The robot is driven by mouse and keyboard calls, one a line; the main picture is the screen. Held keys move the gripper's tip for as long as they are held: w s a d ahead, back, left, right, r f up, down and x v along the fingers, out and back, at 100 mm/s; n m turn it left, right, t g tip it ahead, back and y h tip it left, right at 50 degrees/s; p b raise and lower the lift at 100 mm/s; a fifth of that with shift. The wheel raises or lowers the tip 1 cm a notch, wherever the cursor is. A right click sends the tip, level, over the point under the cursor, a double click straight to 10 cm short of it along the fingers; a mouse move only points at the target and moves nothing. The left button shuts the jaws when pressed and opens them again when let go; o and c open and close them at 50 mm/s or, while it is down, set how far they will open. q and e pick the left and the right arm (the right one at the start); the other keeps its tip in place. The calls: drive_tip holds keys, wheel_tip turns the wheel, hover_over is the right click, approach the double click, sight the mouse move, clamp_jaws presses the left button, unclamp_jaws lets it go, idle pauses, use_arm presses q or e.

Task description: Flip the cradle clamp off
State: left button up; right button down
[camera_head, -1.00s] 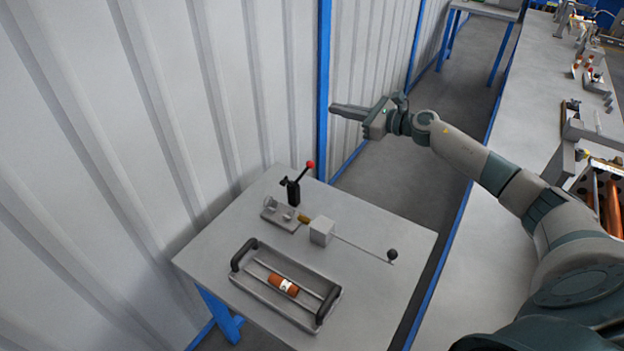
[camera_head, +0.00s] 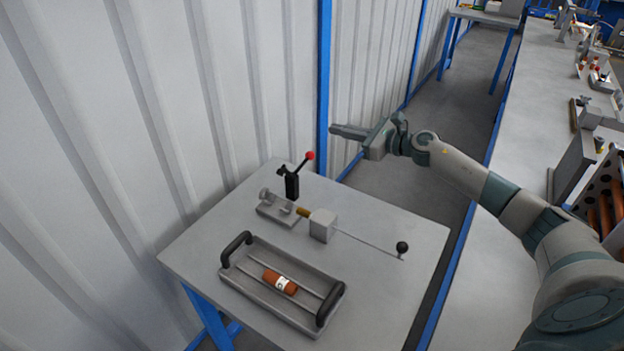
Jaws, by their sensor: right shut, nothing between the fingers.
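The cradle clamp (camera_head: 291,184) is a black toggle body with a lever tipped by a red knob (camera_head: 310,155), standing upright and tilted to the right at the back of the small table (camera_head: 385,300). A grey cradle (camera_head: 277,212) sits just in front of it, with a small round metal part at its left and a brass tip at its right. My right gripper (camera_head: 335,131) is shut and empty, pointing left in the air beyond the table's back right, apart from the clamp. My left gripper is not in view.
A grey block (camera_head: 323,225) carries a long thin rod ending in a black knob (camera_head: 402,247). A tray (camera_head: 240,287) with two black handles holds an orange cylinder (camera_head: 280,282). A ribbed wall stands along the left. A long bench (camera_head: 509,140) runs along the right.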

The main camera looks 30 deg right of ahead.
wheel_tip(320, 180, down, 18)
drive_tip(key=b, duration=1.7)
drive_tip(key=shift+f, duration=0.1)
drive_tip(key=shift+f+b, duration=0.65)
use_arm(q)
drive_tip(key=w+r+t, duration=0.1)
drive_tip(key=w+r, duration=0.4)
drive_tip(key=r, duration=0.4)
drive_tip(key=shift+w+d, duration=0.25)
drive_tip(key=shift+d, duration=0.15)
use_arm(e)
drive_tip(key=shift+f, duration=0.15)
drive_tip(key=shift+w, duration=0.1)
drive_tip(key=x, duration=1)
drive_tip(key=shift+p, duration=0.35)
drive_tip(key=shift+r, duration=0.25)
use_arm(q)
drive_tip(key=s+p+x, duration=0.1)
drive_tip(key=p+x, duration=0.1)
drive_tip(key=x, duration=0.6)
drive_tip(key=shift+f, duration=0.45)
use_arm(e)
drive_tip(key=shift+s+r, duration=0.3)
drive_tip(key=shift+r, duration=0.55)
drive_tip(key=shift+s+r, duration=0.3)
drive_tip(key=shift+r, duration=0.5)
